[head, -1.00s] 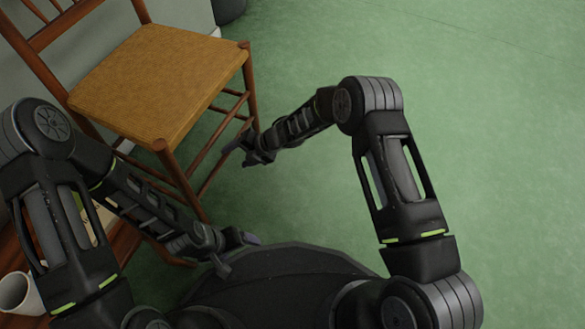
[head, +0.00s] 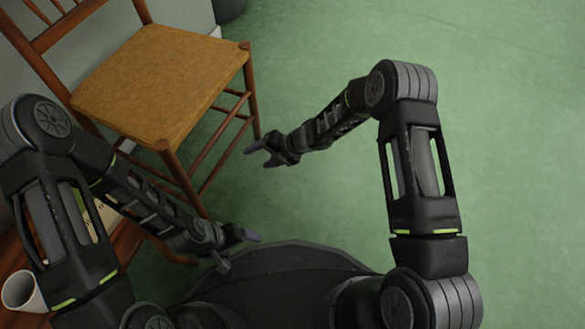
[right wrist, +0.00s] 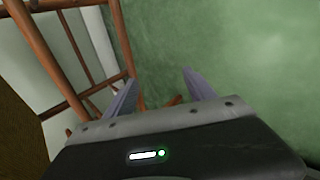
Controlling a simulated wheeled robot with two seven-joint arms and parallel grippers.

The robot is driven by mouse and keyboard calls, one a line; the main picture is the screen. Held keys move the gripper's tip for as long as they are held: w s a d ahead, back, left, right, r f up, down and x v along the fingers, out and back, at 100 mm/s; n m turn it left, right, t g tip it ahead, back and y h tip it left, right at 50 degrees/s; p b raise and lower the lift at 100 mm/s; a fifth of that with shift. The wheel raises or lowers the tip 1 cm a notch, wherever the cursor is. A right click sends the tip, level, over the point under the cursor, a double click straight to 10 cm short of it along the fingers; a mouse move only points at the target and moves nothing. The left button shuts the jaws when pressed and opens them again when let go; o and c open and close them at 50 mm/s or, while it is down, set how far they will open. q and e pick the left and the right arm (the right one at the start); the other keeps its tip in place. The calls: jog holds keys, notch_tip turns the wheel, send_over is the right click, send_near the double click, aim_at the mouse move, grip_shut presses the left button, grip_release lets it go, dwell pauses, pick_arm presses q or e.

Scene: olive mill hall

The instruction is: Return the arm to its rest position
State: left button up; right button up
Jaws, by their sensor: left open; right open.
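My right gripper (head: 262,154) is open and empty in the head view. It hangs over the green floor, just right of the chair's front leg and apart from it. Its two fingers (right wrist: 160,95) stand spread with nothing between them in the right wrist view. My left gripper (head: 238,250) is open and empty, lower in the head view, near the dark rounded front of my base.
A wooden chair (head: 158,75) with a woven seat stands at the upper left, close to both grippers. A white cup (head: 22,292) sits on a reddish-brown wooden surface (head: 127,240) at the lower left. Green floor (head: 510,150) on the right is clear.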

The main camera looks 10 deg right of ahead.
dwell(0.3)
jog(key=s+d+f+m+g+h+p, duration=0.15)
jog(key=s+d+m, duration=0.25)
jog(key=s+m, duration=1.1)
jog(key=s+d+m+g+h, duration=0.1)
jog(key=s+d+m+h, duration=0.25)
jog(key=s+m, duration=1.1)
pick_arm(q)
jog(key=s+d+r+p, duration=0.1)
jog(key=s+r+p, duration=0.1)
jog(key=r+p, duration=1.7)
jog(key=s+d+r+g+p, duration=0.1)
jog(key=s+r+p, duration=0.1)
jog(key=r+p, duration=1.7)
jog(key=shift+r+m, duration=0.3)
jog(key=shift+r, duration=0.4)
pick_arm(e)
notch_tip(320, 180, up, 39)
jog(key=m+y, duration=0.1)
jog(key=m, duration=0.2)
pick_arm(q)
jog(key=shift+w, duration=0.1)
pick_arm(e)
jog(key=shift+f+g, duration=0.1)
jog(key=shift+g, duration=0.15)
